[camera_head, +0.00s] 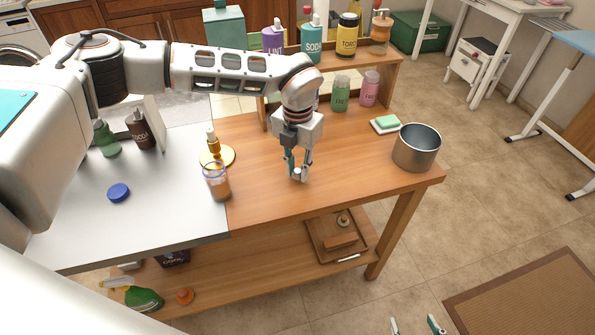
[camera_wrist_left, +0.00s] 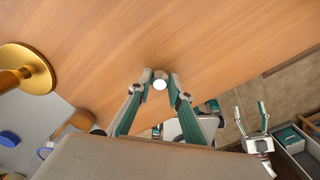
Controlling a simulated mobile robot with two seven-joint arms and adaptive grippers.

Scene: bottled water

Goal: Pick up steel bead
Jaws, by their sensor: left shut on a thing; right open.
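The steel bead (camera_wrist_left: 159,86) is a small, bright, round thing between my left fingertips in the left wrist view. In the head view the bead (camera_head: 298,175) is tiny at the fingertips, low over the wooden tabletop (camera_head: 262,190). My left gripper (camera_head: 299,172) points down and is shut on the bead; its fingers also show in the left wrist view (camera_wrist_left: 160,78). I cannot tell whether the bead still touches the wood. My right gripper (camera_head: 415,324) is open and empty at the bottom edge of the head view, away from the table.
A metal pot (camera_head: 417,148) stands at the table's right end, near a green sponge (camera_head: 386,122). A jar with brown contents (camera_head: 217,183) and a gold-based dispenser (camera_head: 215,153) stand left of the gripper. A shelf (camera_head: 385,75) with bottles is behind. The front wood is clear.

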